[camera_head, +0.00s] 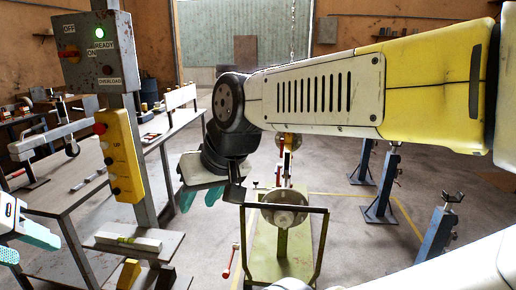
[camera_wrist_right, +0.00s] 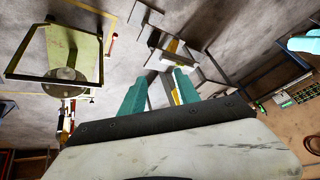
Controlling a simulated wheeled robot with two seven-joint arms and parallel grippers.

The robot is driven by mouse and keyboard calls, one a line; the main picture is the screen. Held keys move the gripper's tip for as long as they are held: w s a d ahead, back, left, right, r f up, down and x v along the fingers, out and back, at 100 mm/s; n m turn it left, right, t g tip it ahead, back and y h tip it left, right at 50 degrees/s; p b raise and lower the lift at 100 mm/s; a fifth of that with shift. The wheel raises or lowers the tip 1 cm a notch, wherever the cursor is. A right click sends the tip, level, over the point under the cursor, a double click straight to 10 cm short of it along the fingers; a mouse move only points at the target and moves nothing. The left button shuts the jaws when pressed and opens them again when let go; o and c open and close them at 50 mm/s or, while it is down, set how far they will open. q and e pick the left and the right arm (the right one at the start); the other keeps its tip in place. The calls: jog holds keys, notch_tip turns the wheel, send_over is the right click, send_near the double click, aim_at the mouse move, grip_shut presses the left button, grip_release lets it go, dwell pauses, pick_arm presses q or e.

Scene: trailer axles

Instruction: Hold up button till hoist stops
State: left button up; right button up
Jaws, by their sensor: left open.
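The yellow button pendant (camera_head: 124,160) hangs upright on the grey post in the head view. It has a red button at the top and several smaller buttons below; small lettering that looks like "UP" is on its face. Above it, the grey control box (camera_head: 94,50) shows a lit green READY lamp. My left gripper (camera_head: 26,244) is open at the lower left edge, apart from the pendant. My right gripper (camera_head: 200,198) is right of the pendant, not touching it. In the right wrist view its teal fingers (camera_wrist_right: 160,92) stand apart with nothing gripped.
A long grey workbench (camera_head: 90,165) stands behind the post. A green hoist frame (camera_head: 280,240) with a round metal part is at the middle, a chain hanging above. Blue stands (camera_head: 380,190) are on the right. Open concrete floor lies between them. My right arm crosses the upper view.

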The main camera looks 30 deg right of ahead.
grip_shut()
dwell(1.6)
